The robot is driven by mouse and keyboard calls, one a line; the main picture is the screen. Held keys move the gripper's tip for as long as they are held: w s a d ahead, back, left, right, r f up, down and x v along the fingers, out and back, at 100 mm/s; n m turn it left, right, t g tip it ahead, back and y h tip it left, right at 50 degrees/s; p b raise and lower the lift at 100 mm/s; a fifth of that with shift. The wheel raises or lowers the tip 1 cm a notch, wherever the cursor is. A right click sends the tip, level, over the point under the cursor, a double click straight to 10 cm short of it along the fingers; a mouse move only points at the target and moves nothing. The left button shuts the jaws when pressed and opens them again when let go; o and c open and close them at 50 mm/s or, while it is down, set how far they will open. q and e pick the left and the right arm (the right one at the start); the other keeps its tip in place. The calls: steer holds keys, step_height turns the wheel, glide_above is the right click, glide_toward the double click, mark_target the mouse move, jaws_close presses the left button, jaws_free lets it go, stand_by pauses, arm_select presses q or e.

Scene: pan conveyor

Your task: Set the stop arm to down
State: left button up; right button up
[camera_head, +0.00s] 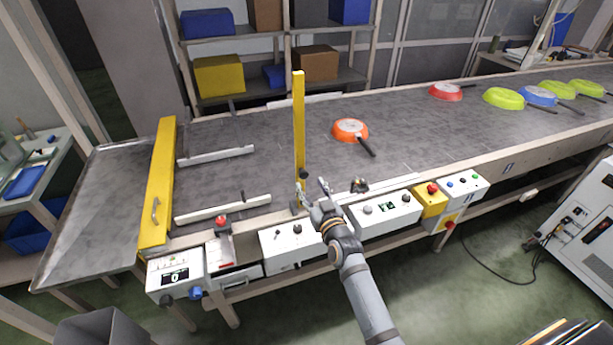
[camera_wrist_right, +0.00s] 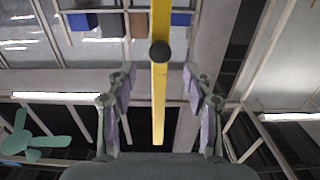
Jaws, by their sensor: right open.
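The stop arm is a long yellow bar (camera_head: 299,120) standing upright at the near edge of the conveyor (camera_head: 225,150). In the right wrist view the yellow bar (camera_wrist_right: 159,110) runs down the middle of the picture, with a round black knob (camera_wrist_right: 160,52) on it. My right gripper (camera_head: 312,187) is by the lower part of the bar, just to its right. In the right wrist view the open fingers (camera_wrist_right: 158,82) show on both sides of the bar, with gaps and no visible contact. My left gripper is out of view.
An orange pan (camera_head: 350,129) lies on the belt right of the bar; a red pan (camera_head: 445,91) and several others lie farther right. White control boxes (camera_head: 290,243) line the near edge. A wide yellow gate (camera_head: 158,185) crosses the belt at left.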

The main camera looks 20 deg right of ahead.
mark_target(305, 175)
steer(key=w, duration=0.4)
steer(key=shift+w, duration=0.25)
jaws_close()
